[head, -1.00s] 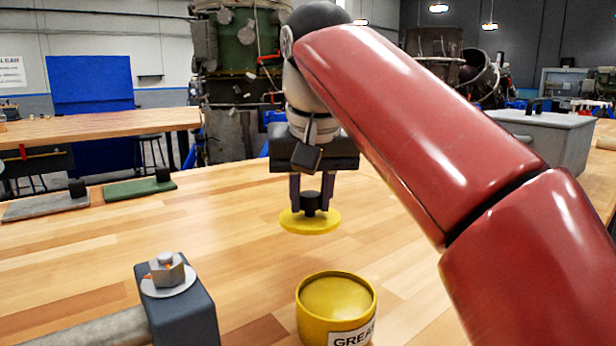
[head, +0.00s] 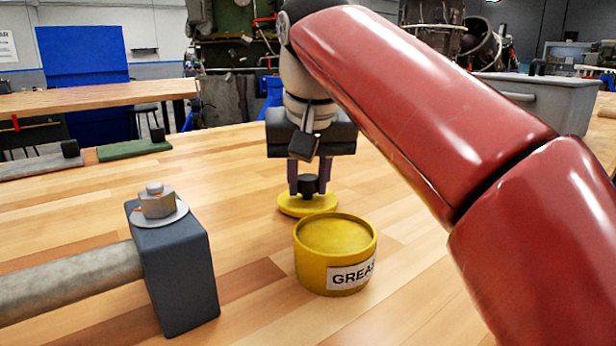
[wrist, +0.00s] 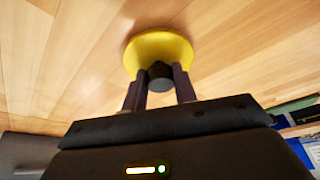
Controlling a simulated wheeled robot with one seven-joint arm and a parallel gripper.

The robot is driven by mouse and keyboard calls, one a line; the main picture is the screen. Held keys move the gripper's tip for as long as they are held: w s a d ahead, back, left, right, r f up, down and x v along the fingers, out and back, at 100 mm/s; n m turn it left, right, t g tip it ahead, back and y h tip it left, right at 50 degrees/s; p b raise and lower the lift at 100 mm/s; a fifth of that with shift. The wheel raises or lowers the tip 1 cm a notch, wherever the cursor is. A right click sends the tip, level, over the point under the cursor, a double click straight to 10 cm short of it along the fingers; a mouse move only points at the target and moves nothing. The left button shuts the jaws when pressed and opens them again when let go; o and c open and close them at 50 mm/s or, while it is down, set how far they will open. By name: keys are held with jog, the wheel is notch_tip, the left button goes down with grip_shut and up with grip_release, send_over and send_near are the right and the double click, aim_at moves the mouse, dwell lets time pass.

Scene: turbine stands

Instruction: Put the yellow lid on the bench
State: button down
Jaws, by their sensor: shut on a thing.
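The yellow lid (head: 296,207) is a flat disc with a black knob (head: 308,185) on top. My gripper (head: 308,190) is shut on the knob from above, and the lid hangs level, at or just above the wooden bench (head: 240,240). I cannot tell whether it touches. In the wrist view the lid (wrist: 160,48) sits beyond my fingertips (wrist: 160,78), with the wood behind it. The yellow grease tin (head: 335,260) stands upright on the bench, nearer than the lid and partly overlapping it in the head view.
A dark block (head: 178,262) with a washer and nut (head: 157,203) and a grey bar stands at the front left. A grey case (head: 530,100) is at the back right. Bench left of the lid is clear.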

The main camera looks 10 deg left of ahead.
aim_at(308, 179)
jog(key=shift+f, duration=0.35)
jog(key=c, duration=0.9)
grip_release()
jog(key=shift+o, duration=0.2)
jog(key=shift+r, duration=0.2)
jog(key=p+v, duration=0.4)
jog(key=shift+r, duration=0.3)
jog(key=shift+v, duration=1.1)
jog(key=shift+s, duration=0.15)
